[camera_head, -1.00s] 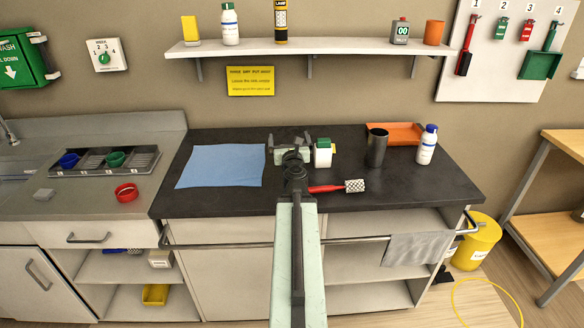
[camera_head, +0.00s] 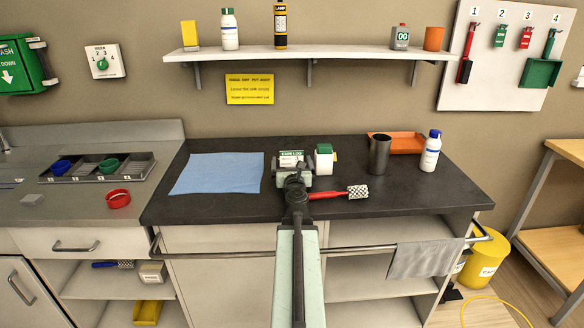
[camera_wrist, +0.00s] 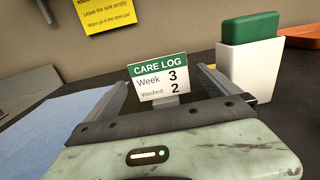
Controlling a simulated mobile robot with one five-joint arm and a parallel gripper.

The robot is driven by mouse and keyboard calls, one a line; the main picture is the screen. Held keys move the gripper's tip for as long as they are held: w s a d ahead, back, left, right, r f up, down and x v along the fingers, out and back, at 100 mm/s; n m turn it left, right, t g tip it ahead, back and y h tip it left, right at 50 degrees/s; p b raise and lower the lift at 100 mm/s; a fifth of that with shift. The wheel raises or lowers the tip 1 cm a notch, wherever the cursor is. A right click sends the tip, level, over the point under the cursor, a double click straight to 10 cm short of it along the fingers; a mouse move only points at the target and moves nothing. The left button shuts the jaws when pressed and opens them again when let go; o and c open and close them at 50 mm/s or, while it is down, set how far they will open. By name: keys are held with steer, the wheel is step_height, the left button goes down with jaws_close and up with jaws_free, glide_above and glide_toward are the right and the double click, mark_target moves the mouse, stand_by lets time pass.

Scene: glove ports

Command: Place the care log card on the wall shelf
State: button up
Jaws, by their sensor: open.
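The care log card (camera_head: 291,156) stands upright on the dark worktop (camera_head: 225,208), its green header and white face toward me. In the wrist view the card (camera_wrist: 158,78) reads Week 3, Washed 2, and has a small foot below it. My gripper (camera_head: 293,175) is open just in front of the card. In the wrist view its two fingers reach forward on either side of the card, with gaps; I cannot tell how far the card lies between them. The wall shelf (camera_head: 350,54) is above, at the back.
A white holder with a green top (camera_head: 324,160) stands close right of the card. A red-handled brush (camera_head: 340,193) lies in front of it. A dark cup (camera_head: 379,155) and white bottle (camera_head: 430,152) stand farther right. A blue cloth (camera_head: 220,172) lies left. The shelf has bare stretches between its items.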

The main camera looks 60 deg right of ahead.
mark_target(291, 159)
steer(key=x, duration=0.5)
steer(key=shift+w+d, duration=0.2)
steer(key=shift+d, duration=0.15)
steer(key=shift+a, duration=0.1)
steer(key=c, duration=1.5)
step_height(291, 159, up, 10)
steer(key=p, duration=1)
